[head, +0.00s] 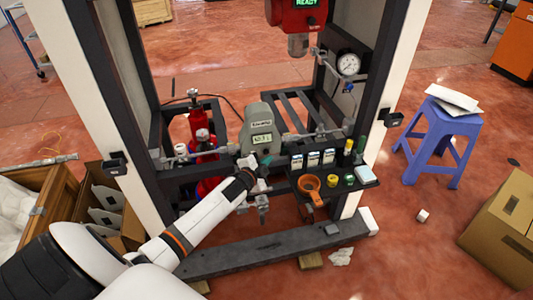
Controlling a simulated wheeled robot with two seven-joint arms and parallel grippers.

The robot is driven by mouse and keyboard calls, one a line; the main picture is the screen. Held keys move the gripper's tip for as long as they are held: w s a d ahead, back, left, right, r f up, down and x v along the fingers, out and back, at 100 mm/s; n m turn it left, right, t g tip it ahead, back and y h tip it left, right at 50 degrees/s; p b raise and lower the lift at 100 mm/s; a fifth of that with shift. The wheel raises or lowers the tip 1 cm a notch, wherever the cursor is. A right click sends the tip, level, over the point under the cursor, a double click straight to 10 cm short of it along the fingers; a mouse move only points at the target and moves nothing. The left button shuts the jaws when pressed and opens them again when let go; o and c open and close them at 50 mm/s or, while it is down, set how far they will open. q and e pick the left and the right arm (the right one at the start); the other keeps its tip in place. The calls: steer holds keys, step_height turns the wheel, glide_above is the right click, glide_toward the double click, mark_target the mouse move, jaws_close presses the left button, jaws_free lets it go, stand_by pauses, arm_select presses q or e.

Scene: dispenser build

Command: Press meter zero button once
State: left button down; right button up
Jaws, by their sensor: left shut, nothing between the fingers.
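The grey meter (258,122) with a small lit display stands at the middle of the dispenser frame. My left arm reaches in from the lower left. Its gripper (257,167) is shut and empty, just below the meter's front face. Whether its tips touch the meter cannot be told. The zero button cannot be made out at this size, and the gripper may hide part of the meter's lower front. My right gripper is not in view.
A black tray (370,183) with small bottles, tapes and an orange ring tool (310,186) sits right of the gripper. Dark frame posts flank the meter. A red dispenser head (293,14) and a round gauge (348,64) are above. A purple stool (433,140) stands right.

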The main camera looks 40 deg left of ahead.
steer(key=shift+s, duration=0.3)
arm_select(q)
steer(key=shift+w, duration=0.1)
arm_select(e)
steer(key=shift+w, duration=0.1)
arm_select(q)
steer(key=shift+w+a, duration=0.2)
steer(key=shift+a, duration=0.1)
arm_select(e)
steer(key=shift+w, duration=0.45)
arm_select(q)
steer(key=shift+w+a, duration=0.1)
steer(key=shift+a, duration=0.05)
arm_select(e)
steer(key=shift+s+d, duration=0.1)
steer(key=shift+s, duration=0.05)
